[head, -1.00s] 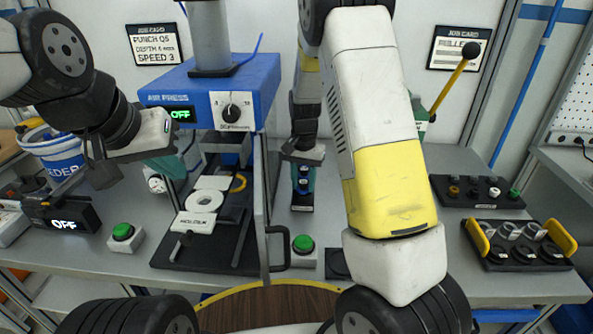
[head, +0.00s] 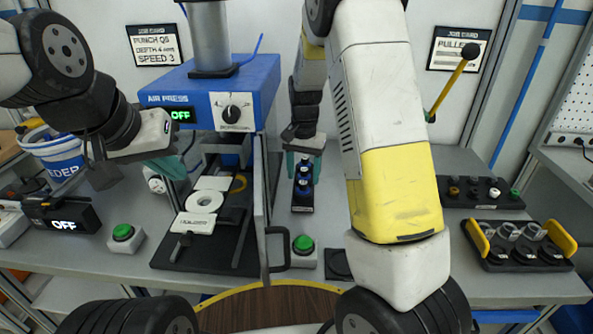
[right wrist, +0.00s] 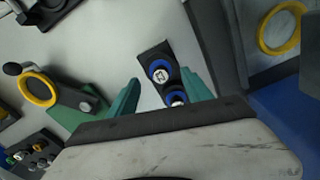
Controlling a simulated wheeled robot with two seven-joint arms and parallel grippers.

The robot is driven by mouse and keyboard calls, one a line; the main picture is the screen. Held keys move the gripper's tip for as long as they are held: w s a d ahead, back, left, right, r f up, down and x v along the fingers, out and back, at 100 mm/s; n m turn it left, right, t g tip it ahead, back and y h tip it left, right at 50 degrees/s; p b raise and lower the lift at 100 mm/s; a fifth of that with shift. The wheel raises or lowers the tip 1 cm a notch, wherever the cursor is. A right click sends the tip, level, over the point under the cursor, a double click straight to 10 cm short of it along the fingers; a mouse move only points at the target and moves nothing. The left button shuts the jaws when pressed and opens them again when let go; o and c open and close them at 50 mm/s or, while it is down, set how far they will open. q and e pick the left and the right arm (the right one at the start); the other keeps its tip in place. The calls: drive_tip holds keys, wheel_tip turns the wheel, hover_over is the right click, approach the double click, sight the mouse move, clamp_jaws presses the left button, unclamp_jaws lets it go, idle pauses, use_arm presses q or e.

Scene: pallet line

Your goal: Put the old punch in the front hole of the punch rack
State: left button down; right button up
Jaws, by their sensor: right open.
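The punch rack (head: 301,209) is a narrow black block on the table, right of the press. Blue-collared punches (head: 303,187) stand upright in it. In the right wrist view one punch (right wrist: 160,72) is clear at the rack's front part, and a second (right wrist: 176,98) is partly hidden behind the hand. I cannot tell which one is the old punch. My right gripper (head: 304,165) is open above the rack, its teal fingers (right wrist: 160,95) apart on either side of the punches with visible gaps. My left gripper (head: 168,166) is beside the press; its opening is unclear.
The blue air press (head: 217,95) reads OFF, with a white holder plate (head: 193,222) beneath. A grey guard panel with a handle stands between press and rack. Green buttons (head: 303,243) sit in front. Black trays (head: 518,246) lie at the right. My right forearm covers the table's middle right.

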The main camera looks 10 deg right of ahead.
wheel_tip(320, 180, up, 8)
drive_tip(key=r, duration=0.1)
drive_tip(key=s+d+r+n+t+y, duration=0.1)
drive_tip(key=s+r+n+t, duration=0.2)
drive_tip(key=s, duration=0.9)
drive_tip(key=s+d+r+n+t+y, duration=0.1)
drive_tip(key=s+r+n+t, duration=0.1)
drive_tip(key=s+r, duration=0.6)
drive_tip(key=s+t, duration=0.1)
drive_tip(key=s, duration=0.4)
drive_tip(key=shift+d+r+n, duration=0.25)
drive_tip(key=shift+r+n, duration=0.15)
